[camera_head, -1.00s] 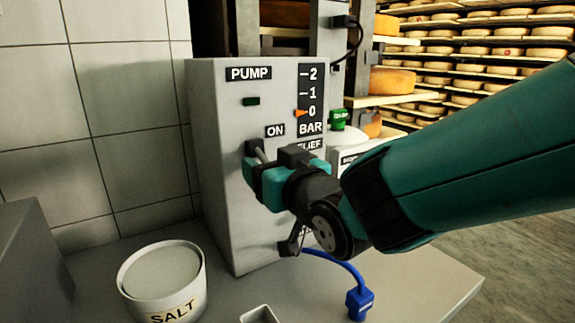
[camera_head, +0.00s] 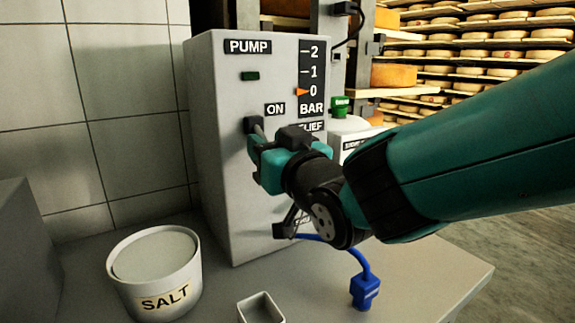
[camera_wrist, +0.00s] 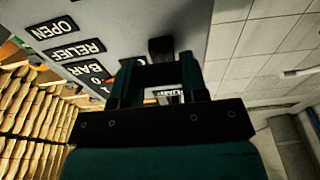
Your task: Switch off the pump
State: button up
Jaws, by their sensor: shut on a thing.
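The pump is a tall grey box (camera_head: 217,150) with a PUMP label, on the worktop against the tiled wall. Its switch (camera_head: 252,124), a black mount with a short light lever, is on the front face, left of and below the ON label (camera_head: 275,109). My gripper (camera_head: 256,148) is shut on the switch lever, and its teal fingers hide part of it. In the wrist view, my fingers (camera_wrist: 158,82) point at the black switch mount (camera_wrist: 160,47). The gauge's orange pointer (camera_head: 302,91) is at 0. The small indicator (camera_head: 249,76) is dark green.
A white SALT tub (camera_head: 157,299) and a small open square container (camera_head: 260,310) stand in front of the pump. A blue hose with a connector (camera_head: 366,291) lies to the right. A green-capped part (camera_head: 340,106) is beside the pump. Shelves of cheese wheels (camera_head: 480,50) are behind.

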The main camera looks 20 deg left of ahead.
jog(key=shift+f, duration=0.1)
jog(key=o, duration=0.9)
jog(key=shift+d, duration=0.1)
jog(key=b+v, duration=0.3)
jog(key=v, duration=1.4)
jog(key=shift+s+f, duration=0.2)
